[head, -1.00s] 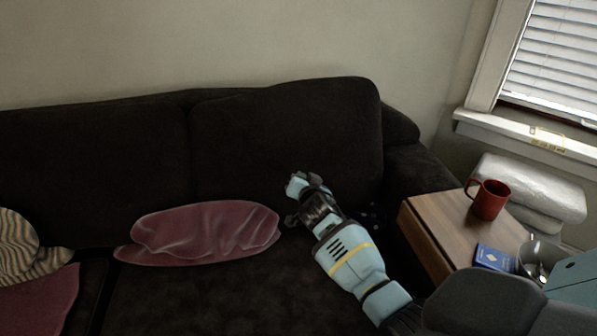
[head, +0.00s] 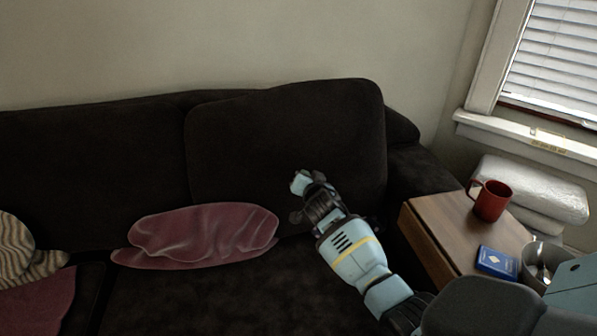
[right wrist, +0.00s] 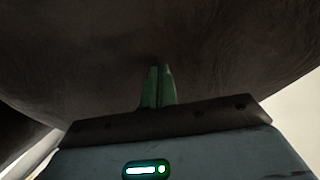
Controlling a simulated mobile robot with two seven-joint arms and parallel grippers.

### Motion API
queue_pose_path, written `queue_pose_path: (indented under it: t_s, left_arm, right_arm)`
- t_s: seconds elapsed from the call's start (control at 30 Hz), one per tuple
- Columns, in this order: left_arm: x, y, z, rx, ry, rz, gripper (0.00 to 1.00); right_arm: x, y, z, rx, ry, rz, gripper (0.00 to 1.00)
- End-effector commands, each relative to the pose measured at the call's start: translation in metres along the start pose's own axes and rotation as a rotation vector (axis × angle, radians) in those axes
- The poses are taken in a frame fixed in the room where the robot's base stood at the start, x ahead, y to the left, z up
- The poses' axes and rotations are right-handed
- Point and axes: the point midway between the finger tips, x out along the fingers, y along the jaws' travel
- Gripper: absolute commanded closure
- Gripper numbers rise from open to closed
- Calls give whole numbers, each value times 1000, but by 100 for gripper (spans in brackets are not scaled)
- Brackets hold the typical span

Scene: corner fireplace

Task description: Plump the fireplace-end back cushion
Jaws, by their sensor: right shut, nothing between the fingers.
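The dark brown right-hand back cushion (head: 258,135) stands upright against the sofa back, beside the left-hand back cushion (head: 95,165). No fireplace shows, so I cannot tell from the picture which end is nearest it. My left gripper is not in view.
A crumpled pink pillow (head: 205,235) lies on the seat left of my right gripper. A wooden side table (head: 440,232) stands at the right, with a red mug (head: 491,202), a blue card box (head: 496,262) and a grey bowl (head: 540,258). A striped pillow (head: 18,250) is at far left.

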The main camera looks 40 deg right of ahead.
Motion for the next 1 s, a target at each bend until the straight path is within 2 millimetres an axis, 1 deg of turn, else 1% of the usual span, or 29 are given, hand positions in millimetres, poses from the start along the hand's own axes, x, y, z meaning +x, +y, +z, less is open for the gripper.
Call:
queue_pose_path:
  t_s: [0.03, 0.8, 1.0]
  left_arm:
    - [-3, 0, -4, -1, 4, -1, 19]
    - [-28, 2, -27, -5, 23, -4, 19]
    - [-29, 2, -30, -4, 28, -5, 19]
  right_arm:
    - [-2, 3, -4, 0, 1, 0, 100]
    - [-20, 57, -35, 1, 1, -1, 100]
    - [-22, 64, -37, 0, 0, -1, 100]
